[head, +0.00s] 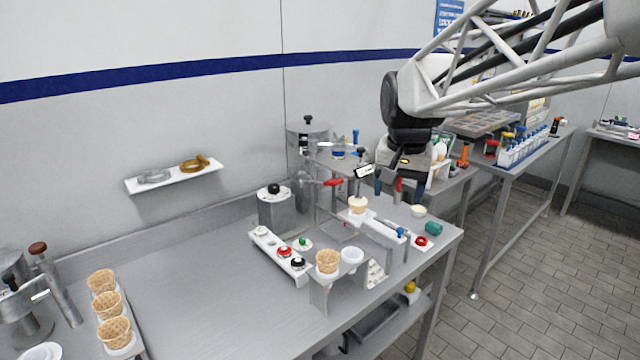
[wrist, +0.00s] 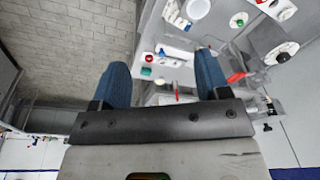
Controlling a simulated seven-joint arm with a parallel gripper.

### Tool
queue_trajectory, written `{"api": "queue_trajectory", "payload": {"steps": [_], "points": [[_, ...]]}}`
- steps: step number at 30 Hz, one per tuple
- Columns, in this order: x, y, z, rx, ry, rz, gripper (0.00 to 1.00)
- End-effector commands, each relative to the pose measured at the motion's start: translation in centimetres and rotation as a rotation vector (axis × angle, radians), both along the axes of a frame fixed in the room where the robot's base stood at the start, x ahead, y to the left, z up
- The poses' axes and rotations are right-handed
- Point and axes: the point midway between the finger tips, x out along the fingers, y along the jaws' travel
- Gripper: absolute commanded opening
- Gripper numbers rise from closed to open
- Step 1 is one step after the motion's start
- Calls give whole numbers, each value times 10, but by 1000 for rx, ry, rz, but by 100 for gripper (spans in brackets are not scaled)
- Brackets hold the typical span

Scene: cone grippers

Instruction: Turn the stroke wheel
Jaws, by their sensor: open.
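My gripper (head: 399,192) hangs above the right end of the steel bench, beside the dispensing machine (head: 322,160). In the wrist view its two blue fingers (wrist: 162,60) stand wide apart with nothing held between them. The machine has a red-handled lever (head: 333,182), which also shows in the wrist view (wrist: 237,77) to the right of the fingers. I cannot tell which part is the stroke wheel.
The bench is clear on the left middle. Another table (head: 500,165) stands right.

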Motion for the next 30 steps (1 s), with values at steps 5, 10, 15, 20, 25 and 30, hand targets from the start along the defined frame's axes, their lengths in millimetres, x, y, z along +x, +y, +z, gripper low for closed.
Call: {"api": "queue_trajectory", "payload": {"steps": [5, 10, 15, 20, 25, 30], "points": [[43, 23, 4, 5, 14, -24, 69], [81, 45, 6, 10, 27, -51, 69], [118, 69, 5, 13, 40, -78, 69], [152, 93, 1, 15, 53, -102, 69], [187, 120, -6, 18, 66, -129, 69], [221, 149, -15, 18, 78, -155, 69]]}}
